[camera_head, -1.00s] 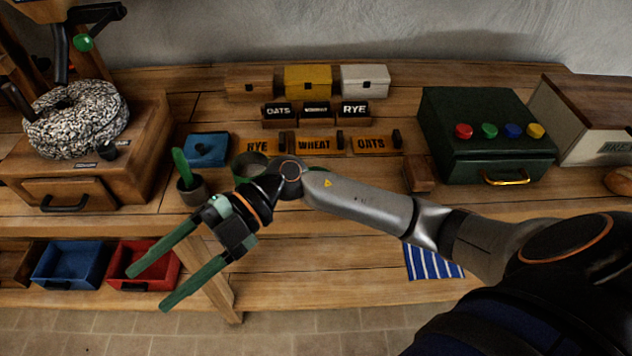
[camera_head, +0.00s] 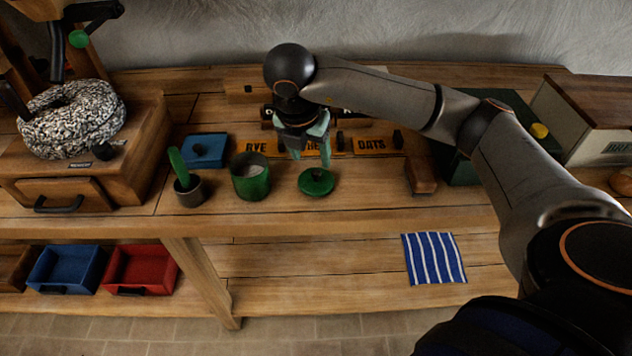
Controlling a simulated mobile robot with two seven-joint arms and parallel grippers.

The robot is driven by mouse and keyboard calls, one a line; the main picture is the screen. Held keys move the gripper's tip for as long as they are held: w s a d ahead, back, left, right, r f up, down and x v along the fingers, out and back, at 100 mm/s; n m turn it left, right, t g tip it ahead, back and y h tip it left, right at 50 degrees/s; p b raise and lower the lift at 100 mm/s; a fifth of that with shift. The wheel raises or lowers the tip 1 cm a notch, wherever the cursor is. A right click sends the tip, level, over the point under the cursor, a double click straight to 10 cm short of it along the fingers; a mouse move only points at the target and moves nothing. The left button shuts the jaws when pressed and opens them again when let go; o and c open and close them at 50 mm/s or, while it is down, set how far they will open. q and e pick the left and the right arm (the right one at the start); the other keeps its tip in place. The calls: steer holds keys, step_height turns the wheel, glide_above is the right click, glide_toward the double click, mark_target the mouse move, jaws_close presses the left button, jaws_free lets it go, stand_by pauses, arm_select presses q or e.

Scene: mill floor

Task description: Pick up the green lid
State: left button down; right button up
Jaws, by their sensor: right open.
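The green lid (camera_head: 316,183) is a round disc with a small knob, lying on the wooden bench top to the right of an open green canister (camera_head: 250,180). My right gripper (camera_head: 311,162) points down just above and behind the lid. Its two green fingers are apart with nothing visible between them. The right fingertip comes close to the lid's knob; I cannot tell whether it touches. My left gripper is not in view.
A dark cup with a green handle (camera_head: 188,190) and a blue box (camera_head: 205,149) stand left of the canister. Label plates (camera_head: 368,144) lie behind the lid, and a wooden block (camera_head: 421,176) stands to its right. The bench front near the lid is clear.

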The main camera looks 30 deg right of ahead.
mark_target(316, 172)
steer(key=x, duration=0.5)
steer(key=p+x, duration=0.1)
steer(key=x, duration=0.1)
steer(key=shift+w+d, duration=0.3)
steer(key=shift+d, duration=0.05)
steer(key=shift+w+d+f, duration=0.1)
steer(key=shift+w+f, duration=0.05)
steer(key=shift+f, duration=0.35)
jaws_close()
